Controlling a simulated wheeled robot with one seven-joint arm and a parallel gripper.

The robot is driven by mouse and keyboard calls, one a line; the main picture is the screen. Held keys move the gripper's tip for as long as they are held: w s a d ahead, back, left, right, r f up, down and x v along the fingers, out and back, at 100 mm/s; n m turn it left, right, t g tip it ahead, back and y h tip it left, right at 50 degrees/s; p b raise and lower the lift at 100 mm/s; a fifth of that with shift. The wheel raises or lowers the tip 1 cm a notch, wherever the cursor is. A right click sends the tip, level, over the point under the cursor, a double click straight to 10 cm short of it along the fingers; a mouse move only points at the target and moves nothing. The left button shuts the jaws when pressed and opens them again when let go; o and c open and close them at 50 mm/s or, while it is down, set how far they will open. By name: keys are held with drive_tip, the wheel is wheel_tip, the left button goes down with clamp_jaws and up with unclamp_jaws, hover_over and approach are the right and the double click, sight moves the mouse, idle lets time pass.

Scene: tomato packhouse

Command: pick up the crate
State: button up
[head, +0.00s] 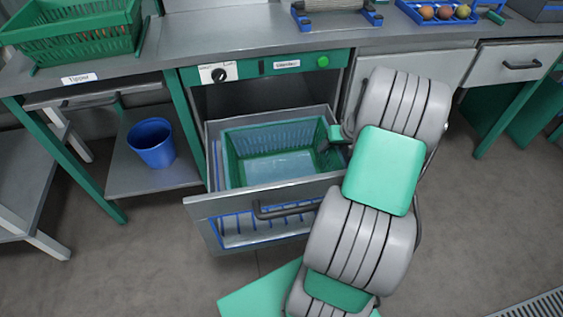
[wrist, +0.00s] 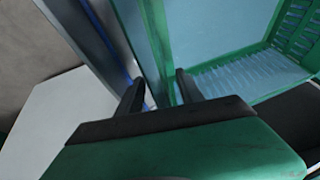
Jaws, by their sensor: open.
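A green crate (head: 234,160) with slatted walls and a pale blue-grey floor sits in the pulled-out drawer (head: 262,197) of a grey and green machine. It looks empty. My gripper (head: 337,138) is at the crate's right wall in the head view, partly hidden by my arm. In the wrist view my gripper (wrist: 160,82) is open, with its two dark fingers apart. The crate's green wall (wrist: 156,40) runs down between the fingers. I cannot tell whether either finger touches it.
Another green crate (head: 72,38) stands on the worktop at the back left. A blue bucket (head: 152,143) is on the shelf below. A blue tray (head: 436,20) with round fruit is at the back right. The drawer's front handle (head: 285,209) sticks out.

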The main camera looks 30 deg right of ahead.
drive_tip(key=shift+f, duration=0.25)
drive_tip(key=shift+c, duration=0.2)
clamp_jaws()
idle(0.5)
idle(0.9)
